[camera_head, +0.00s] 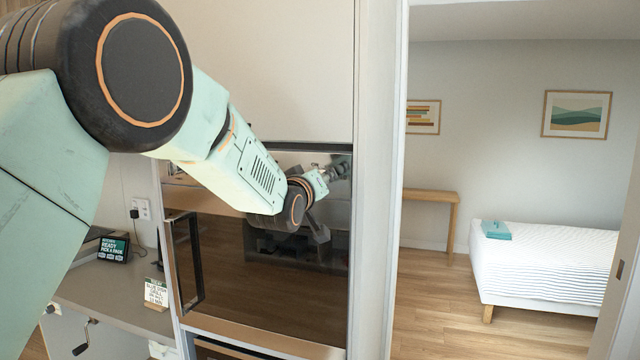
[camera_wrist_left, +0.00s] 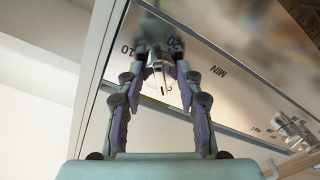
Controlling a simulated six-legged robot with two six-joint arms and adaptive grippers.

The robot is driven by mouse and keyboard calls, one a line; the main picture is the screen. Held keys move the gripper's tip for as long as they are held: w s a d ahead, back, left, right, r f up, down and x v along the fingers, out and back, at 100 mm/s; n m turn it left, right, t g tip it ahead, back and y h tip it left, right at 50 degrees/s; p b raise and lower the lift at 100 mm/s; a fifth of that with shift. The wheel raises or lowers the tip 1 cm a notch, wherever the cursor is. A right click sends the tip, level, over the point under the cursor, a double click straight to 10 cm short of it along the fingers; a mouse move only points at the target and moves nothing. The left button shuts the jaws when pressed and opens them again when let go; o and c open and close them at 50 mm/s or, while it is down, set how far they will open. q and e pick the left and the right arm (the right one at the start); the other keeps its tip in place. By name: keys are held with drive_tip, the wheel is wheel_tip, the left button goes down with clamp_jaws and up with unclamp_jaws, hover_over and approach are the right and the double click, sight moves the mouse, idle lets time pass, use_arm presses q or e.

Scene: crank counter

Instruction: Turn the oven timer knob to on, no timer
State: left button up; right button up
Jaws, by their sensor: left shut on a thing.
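The oven timer knob (camera_wrist_left: 160,80) is a silvery knob between my left gripper's fingers (camera_wrist_left: 159,68) in the left wrist view. The fingers are shut on it from both sides. The panel around it carries the marks 10, 20 and MIN; the knob's pointer setting is too small to read. In the head view my left gripper (camera_head: 340,168) is at the upper right of the oven (camera_head: 270,262), against its glossy top panel, and hides the knob there. My right gripper is not in view.
A second silvery knob (camera_wrist_left: 296,131) sits farther along the panel in the wrist view. The oven has a dark vertical handle (camera_head: 188,262). Left of it are a counter (camera_head: 105,290), a small screen (camera_head: 114,247) and a sign (camera_head: 156,293). A bedroom opens at right.

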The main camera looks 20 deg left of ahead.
use_arm(q)
drive_tip(key=shift+f, duration=0.2)
idle(0.3)
drive_tip(key=o, duration=1.2)
drive_tip(key=shift+r, duration=0.15)
drive_tip(key=shift+s, duration=0.15)
drive_tip(key=s, duration=1.2)
drive_tip(key=shift+a+r, duration=0.1)
drive_tip(key=shift+r, duration=0.05)
drive_tip(key=shift+w, duration=0.15)
